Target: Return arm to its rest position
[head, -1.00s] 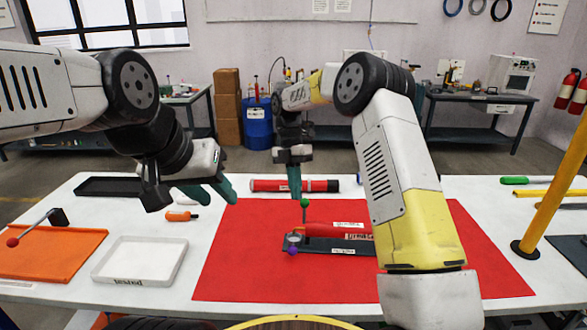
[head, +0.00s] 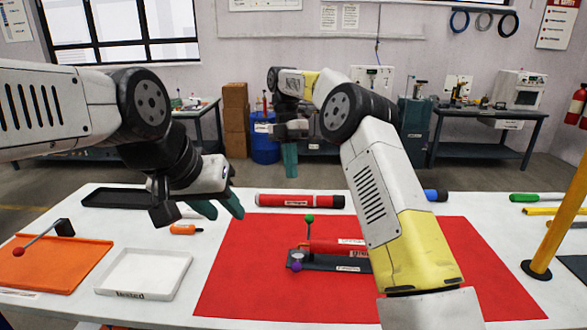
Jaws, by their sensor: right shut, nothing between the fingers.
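My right gripper (head: 290,173) is raised in front of the table's back edge with its teal fingers together and nothing in them. My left gripper (head: 220,208) hangs above the table's left part, its two teal fingers apart and nothing seen between them. A black fixture (head: 325,264) with a green ball on a rod and a purple ball lies on the red mat (head: 250,285). A red tube (head: 325,247) lies along it, its right end hidden by my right arm.
A white tray (head: 183,275), an orange tray (head: 100,250) with a red-knobbed lever, a black tray (head: 100,190) and an orange-handled tool (head: 183,229) lie at left. A yellow post (head: 560,225) stands at right near a green-handled tool (head: 535,198). The mat's left part is clear.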

